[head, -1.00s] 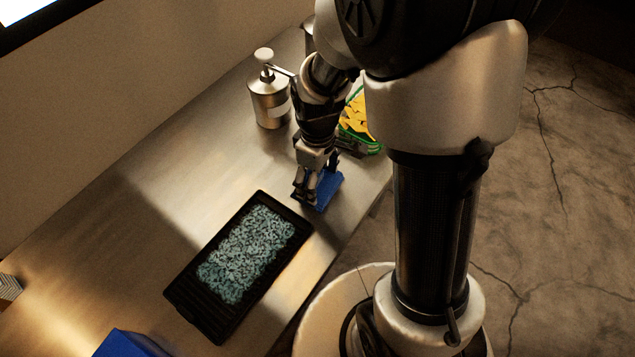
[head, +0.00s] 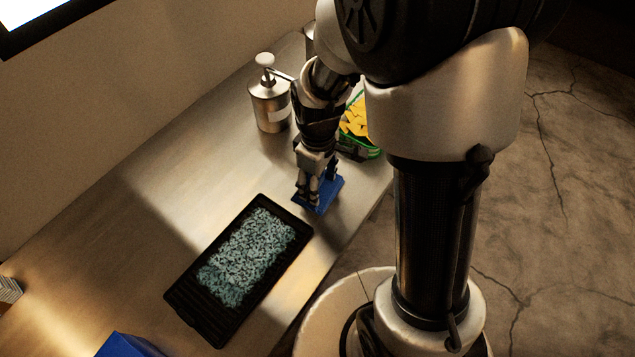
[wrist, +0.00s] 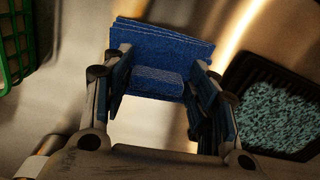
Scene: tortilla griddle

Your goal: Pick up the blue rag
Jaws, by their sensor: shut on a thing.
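The blue rag (head: 326,198) is a folded, layered cloth on the steel counter, to the right of the black tray's far end. My gripper (head: 314,198) points down at it. In the wrist view the rag (wrist: 170,50) lies between and beyond the fingers, with a raised fold between the fingertips. My gripper also shows in the wrist view (wrist: 158,82), with its fingers closed on that fold. The fingers hide part of the rag in the head view. I cannot tell whether its underside touches the counter.
A black ridged tray (head: 180,296) with pale blue-green bits lies close by. A metal pump bottle (head: 270,108) and a green basket (head: 374,153) with yellow pieces stand behind. A blue object (head: 127,346) is at the front edge.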

